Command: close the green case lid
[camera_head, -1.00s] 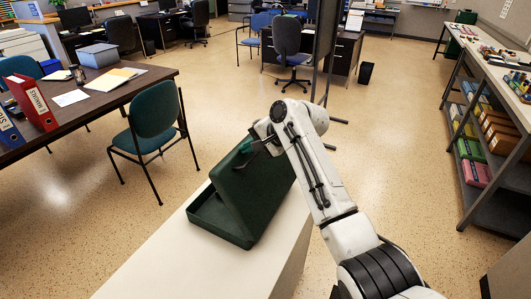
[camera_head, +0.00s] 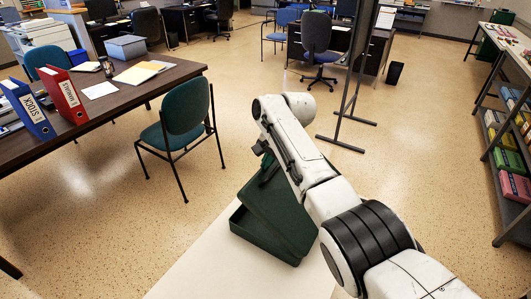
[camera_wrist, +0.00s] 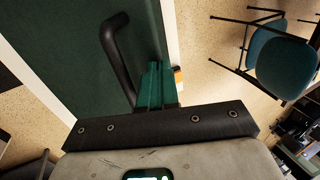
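The green case (camera_head: 254,232) sits on a pale counter in the head view, partly behind my arm. Its lid (camera_head: 277,212) is part open and tilted, with a wedge-shaped gap to the base at the left. In the wrist view the lid's green face (camera_wrist: 70,45) fills the upper left, with a black curved handle (camera_wrist: 118,60) on it. My gripper (camera_wrist: 157,72) is beside the handle, at the lid's edge. Its two green fingers look pressed together with nothing seen between them. In the head view the gripper is mostly hidden by my arm. Whether it touches the lid is unclear.
The pale counter top (camera_head: 195,262) is bare left of the case. A teal chair (camera_head: 185,115) stands on the floor beyond it, near a dark desk (camera_head: 150,88) with binders. A shelf unit (camera_head: 508,150) stands at the right. Open floor lies between.

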